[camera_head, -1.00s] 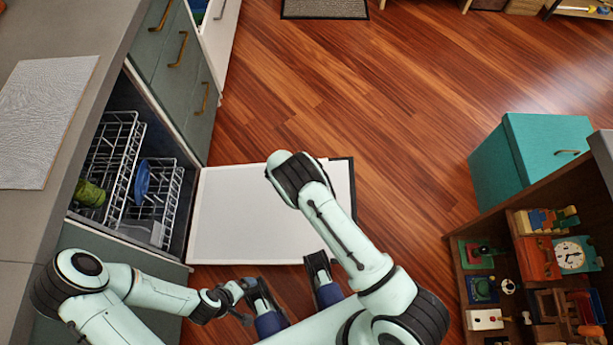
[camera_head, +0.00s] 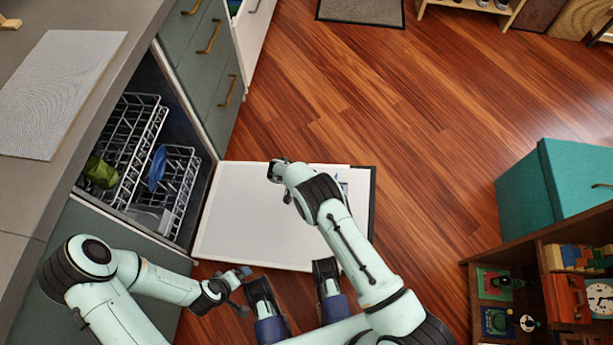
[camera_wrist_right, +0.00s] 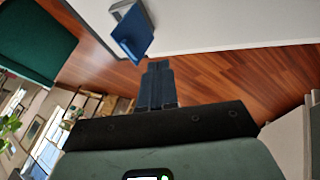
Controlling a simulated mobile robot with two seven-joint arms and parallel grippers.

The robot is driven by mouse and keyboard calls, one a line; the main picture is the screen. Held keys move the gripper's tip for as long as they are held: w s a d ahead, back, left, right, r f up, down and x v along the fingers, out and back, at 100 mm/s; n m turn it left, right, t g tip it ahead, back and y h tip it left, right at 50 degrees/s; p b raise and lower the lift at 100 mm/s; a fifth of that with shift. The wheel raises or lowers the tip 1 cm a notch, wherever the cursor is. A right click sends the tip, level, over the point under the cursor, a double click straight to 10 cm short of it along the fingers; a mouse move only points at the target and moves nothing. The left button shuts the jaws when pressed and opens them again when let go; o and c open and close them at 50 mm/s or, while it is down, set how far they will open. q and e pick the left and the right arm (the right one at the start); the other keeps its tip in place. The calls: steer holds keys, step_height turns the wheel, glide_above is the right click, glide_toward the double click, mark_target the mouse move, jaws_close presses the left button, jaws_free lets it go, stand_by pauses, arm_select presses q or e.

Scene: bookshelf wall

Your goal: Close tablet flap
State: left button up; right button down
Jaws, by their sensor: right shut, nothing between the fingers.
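The dishwasher door (camera_head: 235,215) hangs open and flat, its white inner face up. In the right wrist view, a blue tablet flap (camera_wrist_right: 132,36) stands out from a grey dispenser (camera_wrist_right: 121,8) on the white inner door (camera_wrist_right: 215,25), seemingly open. My right gripper (camera_wrist_right: 158,68) is shut and empty, its dark blue fingertips pointing toward the door, just below the flap in that view. I cannot tell whether they touch. In the head view, my right arm covers most of the dispenser area.
Dishwasher racks (camera_head: 172,185) hold a green item (camera_head: 100,172) and a blue item (camera_head: 157,168). A teal box (camera_head: 550,185) and a toy shelf (camera_head: 545,290) stand at right.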

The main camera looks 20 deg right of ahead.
arm_select(q)
steer(key=shift+w, duration=0.1)
arm_select(e)
steer(key=s+d+f, duration=0.1)
steer(key=d+f, duration=0.2)
steer(key=d, duration=0.2)
steer(key=shift+s+d+f, duration=0.15)
steer(key=shift+d+f, duration=0.05)
steer(key=shift+d, duration=0.05)
arm_select(q)
steer(key=shift+f, duration=0.15)
